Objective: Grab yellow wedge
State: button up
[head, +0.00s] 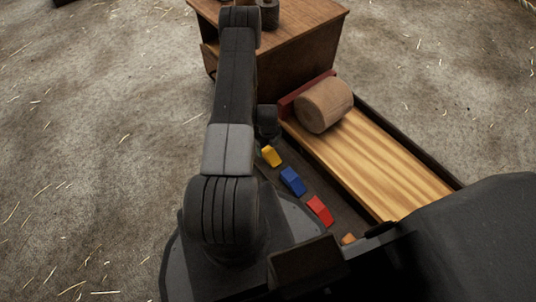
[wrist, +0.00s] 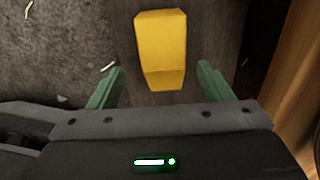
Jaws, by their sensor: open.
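The yellow wedge (wrist: 161,48) lies on a dark wooden surface (wrist: 213,30) in the wrist view. It also shows in the head view (head: 271,156), at the far end of a row with a blue and a red wedge. My gripper (wrist: 160,82) is open, its two green fingers apart. The wedge lies ahead of the gap between the fingers, its near end between the fingertips in the picture. I cannot tell the height of the fingers above it. In the head view my arm hides the gripper's fingers.
To the right is a sloped wooden board (head: 375,165) with a roller (head: 324,105). A wooden cabinet (head: 290,55) stands behind.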

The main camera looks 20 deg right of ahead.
aim_at(268, 149)
jog(key=shift+w+d+f+b, duration=0.15)
jog(key=shift+f+b, duration=0.5)
jog(key=shift+f, duration=0.75)
jog(key=shift+w+f+b, duration=0.1)
jog(key=shift+f+b, duration=0.55)
jog(key=shift+f, duration=0.7)
jog(key=shift+c, duration=0.2)
jog(key=shift+r, duration=0.1)
jog(key=c, duration=1.1)
